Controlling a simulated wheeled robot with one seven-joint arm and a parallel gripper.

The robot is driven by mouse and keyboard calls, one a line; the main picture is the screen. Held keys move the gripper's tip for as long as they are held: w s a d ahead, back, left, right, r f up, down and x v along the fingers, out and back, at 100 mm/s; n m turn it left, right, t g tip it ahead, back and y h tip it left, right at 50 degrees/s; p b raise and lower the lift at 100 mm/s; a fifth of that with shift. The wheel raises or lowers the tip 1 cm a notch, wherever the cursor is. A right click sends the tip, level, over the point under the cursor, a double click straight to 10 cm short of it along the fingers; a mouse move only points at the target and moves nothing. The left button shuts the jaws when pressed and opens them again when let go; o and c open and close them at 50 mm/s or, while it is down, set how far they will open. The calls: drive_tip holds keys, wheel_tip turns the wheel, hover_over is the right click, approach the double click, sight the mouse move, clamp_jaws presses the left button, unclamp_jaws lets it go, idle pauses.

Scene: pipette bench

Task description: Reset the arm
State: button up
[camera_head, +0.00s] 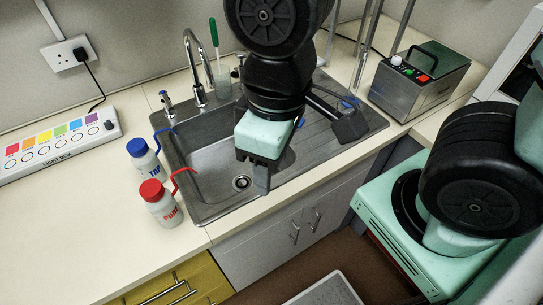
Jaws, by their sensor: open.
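My arm reaches over the sink from the top of the head view. My gripper (254,173) hangs from a mint-green block, pointing down above the right part of the sink basin (213,160). Its dark jaws are open, partly hidden by the wrist, and nothing shows between them. It appears clear of the sink's front edge, though the exact height is hard to tell. A dark bar and block (348,125) show right of the wrist over the drainboard; I cannot tell whether they belong to my arm.
A blue-capped bottle (143,158) and a red-capped bottle (160,203) stand left of the sink. A tap (196,65) and a green-handled brush (213,32) are behind it. A metal bath (418,80) stands right, a light box (60,145) left. The front-left counter is clear.

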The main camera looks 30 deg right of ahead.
wheel_tip(320, 180, down, 7)
drive_tip(key=b, duration=0.6)
drive_tip(key=shift+b, duration=0.4)
